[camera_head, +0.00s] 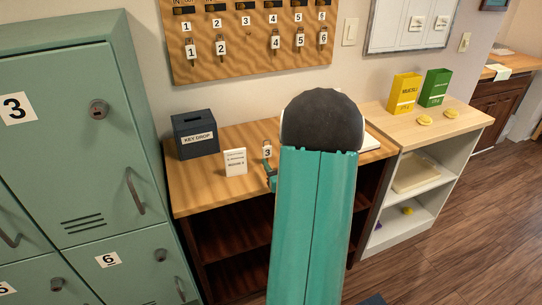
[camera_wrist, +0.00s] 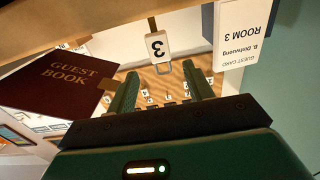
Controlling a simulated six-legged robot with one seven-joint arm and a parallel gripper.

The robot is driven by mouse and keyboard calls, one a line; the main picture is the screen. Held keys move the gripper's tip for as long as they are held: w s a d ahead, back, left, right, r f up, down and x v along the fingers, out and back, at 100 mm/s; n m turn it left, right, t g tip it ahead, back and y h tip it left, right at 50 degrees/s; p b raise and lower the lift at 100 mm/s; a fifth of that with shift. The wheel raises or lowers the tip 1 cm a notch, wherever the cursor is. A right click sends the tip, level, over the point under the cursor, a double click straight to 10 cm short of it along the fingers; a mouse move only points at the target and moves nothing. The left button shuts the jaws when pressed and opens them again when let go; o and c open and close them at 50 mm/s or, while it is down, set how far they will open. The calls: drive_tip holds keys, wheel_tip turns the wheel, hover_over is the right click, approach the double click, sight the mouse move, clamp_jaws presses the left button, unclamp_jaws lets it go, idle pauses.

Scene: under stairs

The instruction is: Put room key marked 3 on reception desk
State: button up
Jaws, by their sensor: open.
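The room key's white tag marked 3 (camera_head: 267,152) shows upright over the reception desk (camera_head: 200,195), left of my arm. In the wrist view the tag (camera_wrist: 158,46) is upside down, with its metal ring towards my fingers and a brass-brown part towards the desk. I cannot tell whether the key touches the desktop. My gripper (camera_wrist: 162,86) is open, its two green fingers on either side of the ring's line and apart from the tag. In the head view my arm hides most of the gripper; a small part (camera_head: 271,175) shows beside the tag.
A key drop box (camera_head: 195,135) and a Room 3 guest card (camera_head: 235,162) stand left on the desk. A guest book (camera_wrist: 65,80) lies beside the key. The key board (camera_head: 250,45) hangs above, its lower 3 place empty. Green lockers (camera_head: 75,130) border the left.

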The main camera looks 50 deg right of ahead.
drive_tip(key=v, duration=0.6)
drive_tip(key=w+a+r+n+g+y, duration=0.25)
drive_tip(key=w+a+r, duration=0.25)
drive_tip(key=w+a, duration=0.3)
drive_tip(key=w+a+r+g+y, duration=0.15)
drive_tip(key=a+r, duration=0.25)
drive_tip(key=a, duration=0.8)
drive_tip(key=s+a+r+n+g+y, duration=0.1)
drive_tip(key=s+a+n+g+y, duration=0.1)
drive_tip(key=s+a, duration=0.4)
drive_tip(key=s+a+r+n+g+y, duration=0.1)
drive_tip(key=s+a, duration=0.6)
drive_tip(key=a, duration=0.9)
drive_tip(key=r+g+y, duration=0.1)
drive_tip(key=g+y, duration=0.1)
drive_tip(key=shift+s+a+r+n+g, duration=0.2)
drive_tip(key=shift+s+n+g, duration=0.1)
drive_tip(key=shift+n+g, duration=0.1)
drive_tip(key=shift+d, duration=0.25)
